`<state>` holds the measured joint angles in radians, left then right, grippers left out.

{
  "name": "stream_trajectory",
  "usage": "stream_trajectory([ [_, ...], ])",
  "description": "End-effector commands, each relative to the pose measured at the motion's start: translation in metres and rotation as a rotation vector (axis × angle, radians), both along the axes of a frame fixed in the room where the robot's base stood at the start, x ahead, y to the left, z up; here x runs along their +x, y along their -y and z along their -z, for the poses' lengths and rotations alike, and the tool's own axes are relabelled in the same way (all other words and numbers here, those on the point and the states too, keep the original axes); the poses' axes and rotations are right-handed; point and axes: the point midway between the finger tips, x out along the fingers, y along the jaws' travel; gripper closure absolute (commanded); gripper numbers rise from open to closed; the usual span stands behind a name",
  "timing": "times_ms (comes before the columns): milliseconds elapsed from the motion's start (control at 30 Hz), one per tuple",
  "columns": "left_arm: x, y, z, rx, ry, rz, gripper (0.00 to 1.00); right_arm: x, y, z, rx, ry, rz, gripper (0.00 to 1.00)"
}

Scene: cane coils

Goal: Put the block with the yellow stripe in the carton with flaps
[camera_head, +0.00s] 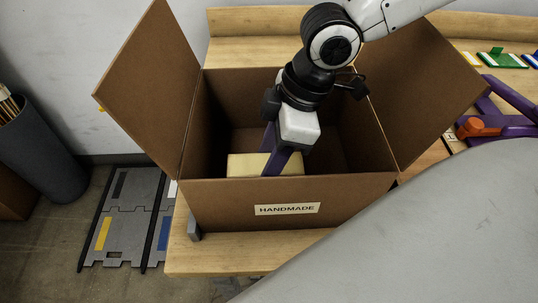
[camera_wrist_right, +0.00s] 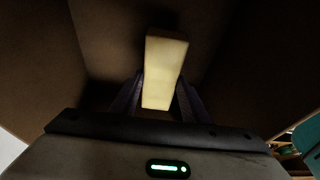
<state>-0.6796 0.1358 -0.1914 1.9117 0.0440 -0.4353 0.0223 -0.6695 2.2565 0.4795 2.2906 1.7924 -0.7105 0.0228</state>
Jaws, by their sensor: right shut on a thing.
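The brown carton with flaps (camera_head: 230,205) stands open on the wooden table and carries a label reading HANDMADE. My right gripper (camera_head: 270,165) reaches down inside the carton, with its purple fingers shut on a pale yellow block (camera_head: 245,165). In the right wrist view the block (camera_wrist_right: 165,65) sits between the two fingers, with dark carton walls around it. No separate stripe can be made out on the block. Whether the block touches the carton floor cannot be told. My left gripper is not in view.
The carton's side flaps (camera_head: 152,80) stand spread outward at left and right. Purple and orange parts (camera_head: 490,122) lie on the table at the right. A dark bin (camera_head: 40,145) and grey floor mats (camera_head: 125,220) are at the left.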

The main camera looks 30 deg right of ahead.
Motion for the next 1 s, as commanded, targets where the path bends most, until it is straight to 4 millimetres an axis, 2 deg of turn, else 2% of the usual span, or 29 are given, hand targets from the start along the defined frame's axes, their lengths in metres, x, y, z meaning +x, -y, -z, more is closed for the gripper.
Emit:
stream_trajectory([
  [400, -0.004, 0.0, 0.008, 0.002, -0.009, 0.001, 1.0, 0.0, 0.0, 0.011, 0.0, 0.0, 0.001, 0.83],
  [433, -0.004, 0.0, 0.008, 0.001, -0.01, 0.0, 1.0, 0.0, 0.0, 0.011, -0.001, -0.001, 0.001, 0.57],
  [533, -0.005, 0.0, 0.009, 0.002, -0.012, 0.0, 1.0, 0.0, 0.0, 0.011, -0.001, -0.001, 0.001, 0.4],
  [833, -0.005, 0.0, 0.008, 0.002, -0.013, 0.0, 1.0, 0.0, 0.0, 0.009, 0.0, 0.0, 0.001, 0.4],
  [1000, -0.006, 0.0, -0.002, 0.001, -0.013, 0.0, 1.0, 0.0, 0.0, -0.009, 0.002, 0.003, 0.001, 0.4],
])
